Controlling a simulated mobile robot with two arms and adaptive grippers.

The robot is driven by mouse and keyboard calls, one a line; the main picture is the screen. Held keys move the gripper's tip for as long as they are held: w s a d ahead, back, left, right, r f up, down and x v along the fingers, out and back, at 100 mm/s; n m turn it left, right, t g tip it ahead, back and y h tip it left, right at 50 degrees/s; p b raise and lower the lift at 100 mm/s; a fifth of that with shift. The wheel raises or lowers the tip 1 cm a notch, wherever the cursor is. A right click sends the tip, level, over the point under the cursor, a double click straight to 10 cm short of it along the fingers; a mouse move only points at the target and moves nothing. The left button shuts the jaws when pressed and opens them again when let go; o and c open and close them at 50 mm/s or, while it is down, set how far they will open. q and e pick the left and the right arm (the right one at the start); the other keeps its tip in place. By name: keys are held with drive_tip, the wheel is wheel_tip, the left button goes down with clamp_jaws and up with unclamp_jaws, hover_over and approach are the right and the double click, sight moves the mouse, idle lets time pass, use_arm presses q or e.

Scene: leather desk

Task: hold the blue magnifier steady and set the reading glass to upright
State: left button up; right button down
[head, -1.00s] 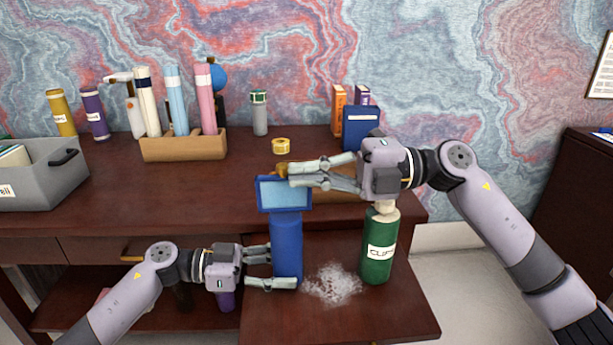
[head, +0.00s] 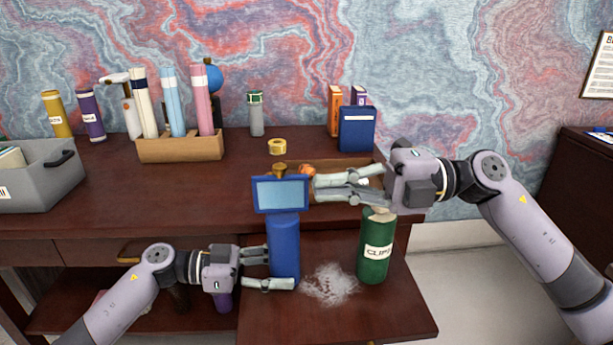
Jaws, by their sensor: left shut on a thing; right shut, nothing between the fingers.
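The blue magnifier (head: 285,250) stands upright on the low pull-out board, with a blue cylindrical body. Its reading glass (head: 281,194), a pale pane in a blue rectangular frame, sits on top and faces me, looking upright. My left gripper (head: 268,269) is shut on the magnifier's body from the left. My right gripper (head: 317,189) is shut and empty just right of the reading glass; its fingertips are close to the frame's right edge, and I cannot tell whether they touch.
A green labelled bottle (head: 375,250) stands right of the magnifier, below my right gripper. A whitish patch (head: 330,284) lies between them on the board (head: 400,318). Behind are a wooden tray (head: 350,162), a yellow tape roll (head: 278,147) and a blue box (head: 357,129).

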sight(281, 189)
drive_tip(key=d, duration=0.7)
drive_tip(key=w+a+n, duration=0.1)
drive_tip(key=w+a, duration=0.2)
drive_tip(key=a, duration=0.8)
drive_tip(key=shift+f, duration=0.15)
drive_tip(key=shift+w, duration=0.1)
